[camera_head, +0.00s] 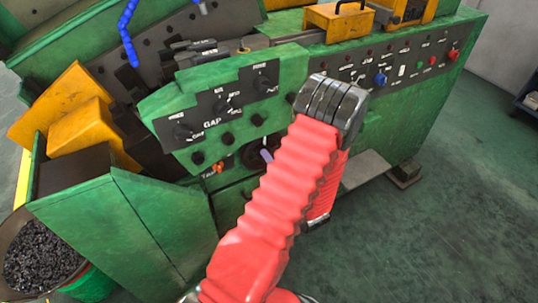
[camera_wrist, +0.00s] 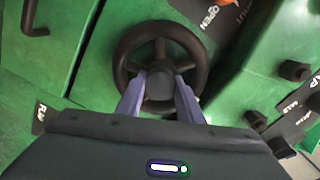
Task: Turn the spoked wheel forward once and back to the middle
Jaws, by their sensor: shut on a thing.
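The spoked wheel (camera_wrist: 160,29) is dark, with a round rim, several spokes and a central hub, on the green machine front in the wrist view. My gripper (camera_wrist: 159,82) is shut on the wheel, its two purple fingers either side of the hub and crossing the lower rim. The fingers hide part of the lower rim and spokes. In the head view my red-sleeved arm hides most of the wheel (camera_head: 249,157); one purple finger of my gripper (camera_head: 266,155) shows beside it.
A green control panel (camera_head: 230,105) with black knobs is above the wheel. A bucket of metal chips (camera_head: 45,255) stands at lower left.

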